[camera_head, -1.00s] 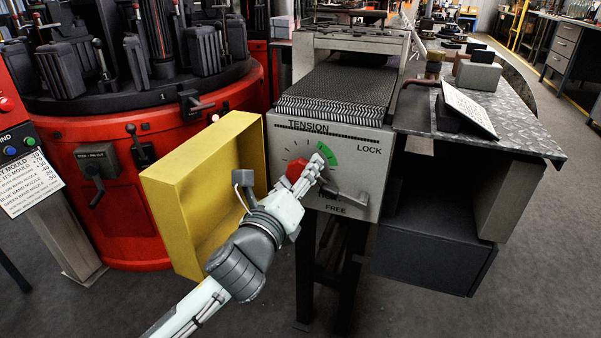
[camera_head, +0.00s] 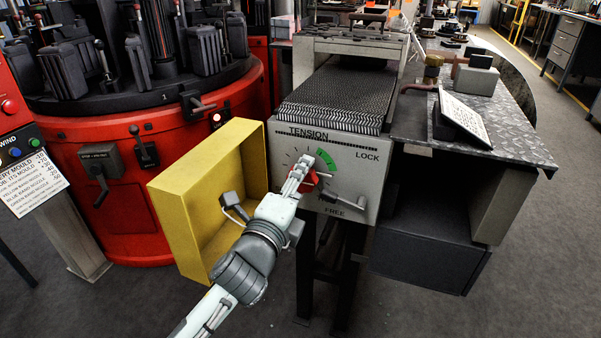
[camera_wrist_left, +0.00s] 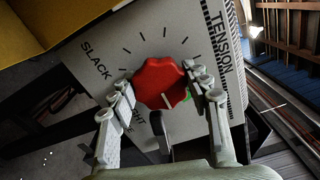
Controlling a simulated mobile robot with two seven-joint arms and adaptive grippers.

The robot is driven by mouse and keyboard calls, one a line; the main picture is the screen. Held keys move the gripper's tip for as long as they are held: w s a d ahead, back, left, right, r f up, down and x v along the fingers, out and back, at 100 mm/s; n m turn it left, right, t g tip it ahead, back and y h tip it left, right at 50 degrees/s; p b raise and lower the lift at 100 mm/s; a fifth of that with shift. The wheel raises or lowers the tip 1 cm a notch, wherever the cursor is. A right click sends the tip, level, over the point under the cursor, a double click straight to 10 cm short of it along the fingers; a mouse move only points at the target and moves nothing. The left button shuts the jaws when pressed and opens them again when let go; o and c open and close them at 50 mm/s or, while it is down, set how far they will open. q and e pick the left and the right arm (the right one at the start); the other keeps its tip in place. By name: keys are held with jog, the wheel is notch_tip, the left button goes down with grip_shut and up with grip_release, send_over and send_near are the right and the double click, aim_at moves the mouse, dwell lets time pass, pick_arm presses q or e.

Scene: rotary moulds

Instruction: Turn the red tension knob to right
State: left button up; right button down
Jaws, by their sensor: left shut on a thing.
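The red tension knob (camera_head: 311,181) is on the grey front panel (camera_head: 352,172) of the conveyor-like machine, below the word TENSION, with a green arc (camera_head: 321,156) beside it. In the left wrist view the lobed knob (camera_wrist_left: 160,80) sits between the two fingers, with a pale line on its lower part near a bit of green. My left gripper (camera_head: 300,175) is shut on the knob; its fingers (camera_wrist_left: 164,90) flank it and cover part of it in the head view. My right gripper is not in view.
A black-grey lever (camera_head: 345,200) marked LOCK and FREE sits just right of and below the knob. A yellow open box (camera_head: 172,225) stands close on the left, behind my left wrist. A red rotary machine (camera_head: 150,150) is farther left. A metal-topped bench (camera_head: 415,125) is at right.

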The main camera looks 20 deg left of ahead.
pick_arm(q)
jog(key=n+p, duration=0.1)
jog(key=n, duration=0.3)
jog(key=shift+n+p, duration=0.3)
jog(key=shift+p, duration=0.05)
jog(key=shift+f+n+p, duration=0.1)
jog(key=shift+n+p, duration=0.5)
jog(key=shift+n, duration=1.1)
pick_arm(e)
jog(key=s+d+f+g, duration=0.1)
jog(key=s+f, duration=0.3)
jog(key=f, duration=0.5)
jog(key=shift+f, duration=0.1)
pick_arm(q)
jog(key=o, duration=1.2)
jog(key=shift+c, duration=0.2)
